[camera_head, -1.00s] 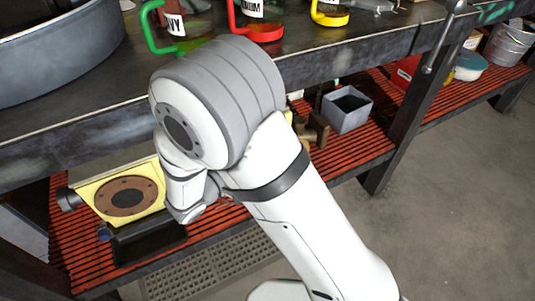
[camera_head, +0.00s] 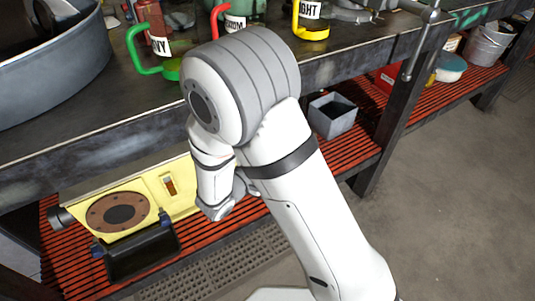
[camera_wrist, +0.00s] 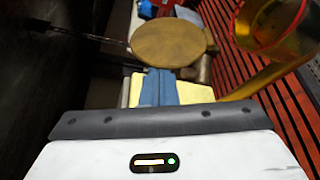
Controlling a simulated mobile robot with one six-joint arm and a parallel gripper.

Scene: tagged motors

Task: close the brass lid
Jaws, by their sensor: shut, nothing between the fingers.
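In the wrist view the brass lid (camera_wrist: 168,42) is a round, dull gold disc, its broad face towards the camera. It looks raised; its exact tilt and hinge cannot be told. My gripper (camera_wrist: 160,76) has its blue fingers together and empty, with the tips just below the disc's lower edge in the picture. Whether they touch it cannot be told. Pale yellow surface shows beside and under the fingers. In the head view the yellow housing (camera_head: 188,201) with a round brown flange (camera_head: 118,212) lies on the lower shelf; my arm hides the lid and the fingers.
In the wrist view a clear, red-rimmed vessel (camera_wrist: 272,28) with yellow contents stands close on the right, over red slats (camera_wrist: 221,22). In the head view the bench (camera_head: 125,131) overhangs the shelf. A grey open box (camera_head: 333,116) stands right of my arm.

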